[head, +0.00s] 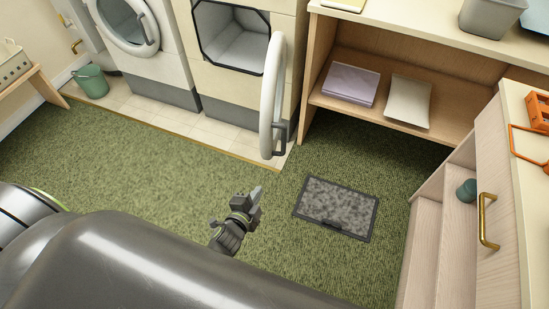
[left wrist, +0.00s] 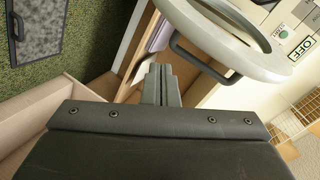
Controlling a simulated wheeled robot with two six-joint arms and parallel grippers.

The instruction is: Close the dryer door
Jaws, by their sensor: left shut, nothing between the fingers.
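The dryer (head: 190,85) stands at the top middle of the head view, its dark-rimmed square opening uncovered. Its round white door (head: 267,95) is swung out to the right side and seen almost edge-on. A dark handle (head: 281,140) is on the door's outer side. My left gripper (head: 257,192) is shut and empty, in front of and below the door in the picture, apart from it. In the left wrist view the shut fingers (left wrist: 160,82) point toward the door ring (left wrist: 215,40) and its handle (left wrist: 205,60) at the upper right. My right gripper is not in view.
A washer (head: 160,60) with a round door stands left of the dryer, with a green bucket (head: 91,81) beside it. A wooden shelf (head: 330,95) is to the right. A grey mat (head: 336,208) lies on the green carpet. A drawer cabinet (head: 497,185) borders the right.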

